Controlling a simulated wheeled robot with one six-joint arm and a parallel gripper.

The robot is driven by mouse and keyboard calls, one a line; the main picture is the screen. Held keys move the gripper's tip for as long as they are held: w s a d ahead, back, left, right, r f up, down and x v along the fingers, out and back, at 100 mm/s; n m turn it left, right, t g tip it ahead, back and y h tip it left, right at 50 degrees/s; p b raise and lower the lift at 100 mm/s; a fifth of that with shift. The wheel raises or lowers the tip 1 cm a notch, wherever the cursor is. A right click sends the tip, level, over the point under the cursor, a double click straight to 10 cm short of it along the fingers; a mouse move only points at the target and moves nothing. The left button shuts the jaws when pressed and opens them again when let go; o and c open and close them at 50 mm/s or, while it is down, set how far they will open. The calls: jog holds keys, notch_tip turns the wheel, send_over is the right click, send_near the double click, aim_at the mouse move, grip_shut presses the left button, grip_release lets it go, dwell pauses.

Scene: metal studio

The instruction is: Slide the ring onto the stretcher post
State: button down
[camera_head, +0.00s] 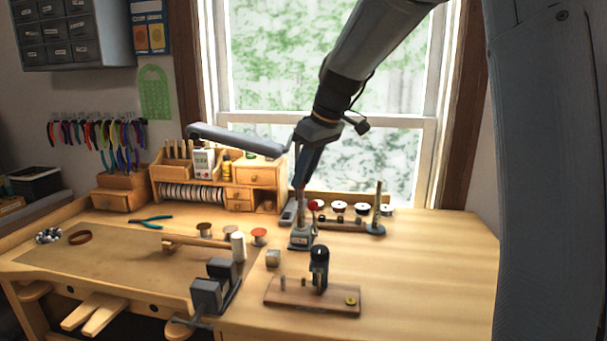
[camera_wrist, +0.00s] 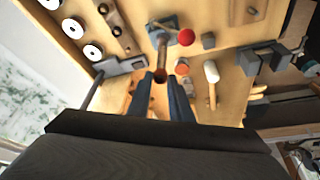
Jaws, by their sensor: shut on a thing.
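My gripper (camera_head: 302,185) points down from above, its blue fingers over the ring stretcher (camera_head: 302,240), which has a grey base and a slim upright post (camera_head: 300,212). In the wrist view my gripper (camera_wrist: 161,76) is shut on a small copper-brown ring (camera_wrist: 160,77). The post (camera_wrist: 162,50) rises from its base toward the fingertips, in line with the ring. The fingers partly hide the ring. I cannot tell whether the ring is around the post or just above its top.
A grey jointed bar (camera_head: 235,139) reaches left beside my gripper. Wire spools (camera_head: 339,206) and a tapered mandrel (camera_head: 377,208) stand behind right. A wooden board with a dark tool (camera_head: 318,268) sits in front, and a mallet (camera_head: 237,246) to the left. The right bench top is clear.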

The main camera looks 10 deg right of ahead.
jog(key=shift+f+b, duration=0.3)
jog(key=shift+f, duration=0.3)
jog(key=c, duration=1.5)
grip_release()
jog(key=b+v, duration=0.1)
jog(key=v, duration=0.6)
jog(key=shift+s+d+r, duration=0.1)
jog(key=shift+s+r, duration=0.05)
jog(key=shift+r, duration=0.2)
